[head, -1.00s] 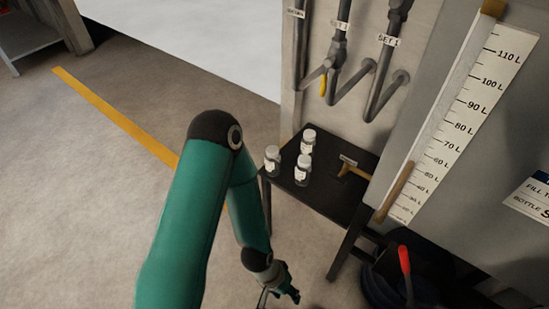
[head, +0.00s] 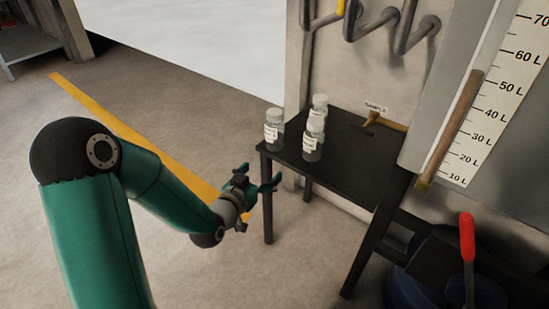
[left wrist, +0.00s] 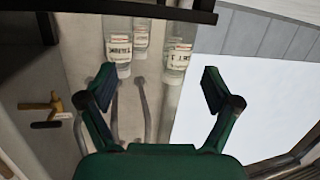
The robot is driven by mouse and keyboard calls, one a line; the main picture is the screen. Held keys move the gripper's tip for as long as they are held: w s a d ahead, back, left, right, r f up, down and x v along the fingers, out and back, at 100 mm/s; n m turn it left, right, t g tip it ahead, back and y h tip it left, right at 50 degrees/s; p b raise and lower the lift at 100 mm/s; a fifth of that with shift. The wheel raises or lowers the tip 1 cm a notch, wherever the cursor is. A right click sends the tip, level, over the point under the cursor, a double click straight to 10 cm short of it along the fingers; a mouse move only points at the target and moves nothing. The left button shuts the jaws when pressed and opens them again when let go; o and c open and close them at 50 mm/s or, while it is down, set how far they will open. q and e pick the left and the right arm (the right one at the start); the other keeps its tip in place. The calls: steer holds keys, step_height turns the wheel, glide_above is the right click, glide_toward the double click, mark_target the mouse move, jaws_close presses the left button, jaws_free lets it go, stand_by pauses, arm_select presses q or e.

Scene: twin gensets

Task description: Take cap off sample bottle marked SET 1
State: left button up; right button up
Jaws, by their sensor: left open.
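Three clear sample bottles with white labels and pale caps stand upright, close together, on a dark table: a left one (head: 273,132), a back one (head: 319,106) and a front right one (head: 312,140). My left gripper (head: 262,177) is open and empty, left of the table and lower than the bottles, apart from them. In the left wrist view the scene is upside down; its jaws (left wrist: 157,78) spread below the bottles. There the right bottle (left wrist: 176,60) has a partly legible label that seems to end in "T 1". My right gripper is out of view.
The dark table (head: 345,165) also bears a yellow-brown T-shaped item (head: 385,122) with a tag. Pipes (head: 365,25) hang behind it. A litre-scale gauge (head: 500,90) and a red-handled lever (head: 467,238) are at right.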

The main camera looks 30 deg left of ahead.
mark_target(271, 135)
arm_select(q)
steer(key=w+a+b, duration=0.1)
steer(key=w, duration=0.2)
steer(key=w+a+r+t+b, duration=0.1)
steer(key=w+a, duration=0.1)
steer(key=w, duration=0.2)
steer(key=w+a+r+t+y+b, duration=0.1)
steer(key=w+a, duration=0.1)
steer(key=w, duration=0.1)
steer(key=shift+w, duration=0.25)
steer(key=w, duration=0.2)
steer(key=w+a+b, duration=0.1)
steer(key=w, duration=0.1)
steer(key=shift+w+f, duration=0.1)
steer(key=shift+f, duration=0.05)
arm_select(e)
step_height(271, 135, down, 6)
arm_select(q)
steer(key=shift+w+a, duration=0.1)
steer(key=shift+w, duration=0.4)
steer(key=c, duration=1.3)
step_height(271, 135, up, 20)
steer(key=p, duration=0.5)
steer(key=shift+p, duration=0.4)
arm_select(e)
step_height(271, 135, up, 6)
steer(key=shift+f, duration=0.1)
